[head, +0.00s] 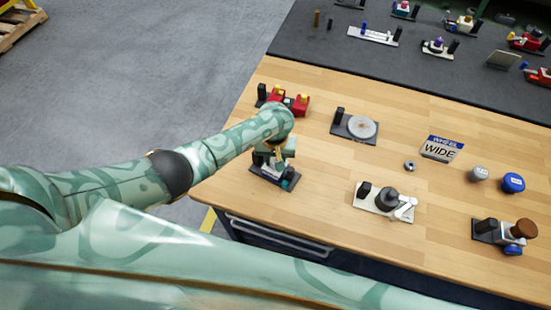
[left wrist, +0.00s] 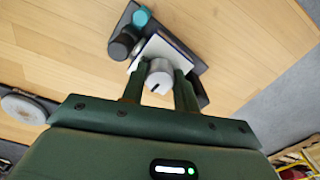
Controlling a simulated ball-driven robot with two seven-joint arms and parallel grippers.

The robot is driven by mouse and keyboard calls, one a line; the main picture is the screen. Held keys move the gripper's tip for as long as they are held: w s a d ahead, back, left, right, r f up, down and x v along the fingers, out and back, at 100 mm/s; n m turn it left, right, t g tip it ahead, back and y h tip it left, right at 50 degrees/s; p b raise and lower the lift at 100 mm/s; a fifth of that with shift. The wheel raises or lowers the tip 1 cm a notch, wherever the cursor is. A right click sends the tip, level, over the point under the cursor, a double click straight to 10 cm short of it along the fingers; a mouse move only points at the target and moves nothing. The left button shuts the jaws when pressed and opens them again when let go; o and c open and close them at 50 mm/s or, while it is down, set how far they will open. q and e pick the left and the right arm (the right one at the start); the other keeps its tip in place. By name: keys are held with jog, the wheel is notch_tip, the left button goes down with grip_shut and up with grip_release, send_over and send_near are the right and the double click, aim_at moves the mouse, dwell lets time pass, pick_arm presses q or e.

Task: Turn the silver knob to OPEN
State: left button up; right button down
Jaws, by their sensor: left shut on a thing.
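The silver knob (left wrist: 160,73) is a short light-grey cylinder with a dark mark on its face, seen in the left wrist view. It sits on a small valve unit with a dark base (left wrist: 200,91), a white plate and a teal part (left wrist: 141,17). In the head view the unit's base (head: 286,183) stands at the table's near left edge. My left gripper (head: 275,152) reaches down over it, with its two fingers on either side of the knob, shut on it. The knob is hidden in the head view. No OPEN lettering is legible. My right gripper is not in view.
A red unit (head: 301,104) stands close behind my left arm. A round-dial unit (head: 361,127), a white-plate unit (head: 372,206), a WIDE sign (head: 440,150) and loose knobs (head: 513,183) lie rightward. Bare wood (head: 330,190) separates them.

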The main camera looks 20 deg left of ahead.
pick_arm(q)
jog(key=m+p, duration=0.2)
jog(key=m, duration=0.1)
jog(key=shift+r+m, duration=0.1)
jog(key=shift+m, duration=0.3)
jog(key=m+p, duration=0.1)
jog(key=m, duration=0.1)
jog(key=shift+m, duration=0.3)
jog(key=m, duration=0.2)
jog(key=shift+m+p, duration=0.35)
jog(key=shift+m, duration=0.05)
jog(key=m, duration=0.4)
jog(key=shift+a, duration=0.1)
jog(key=shift+m, duration=2.3)
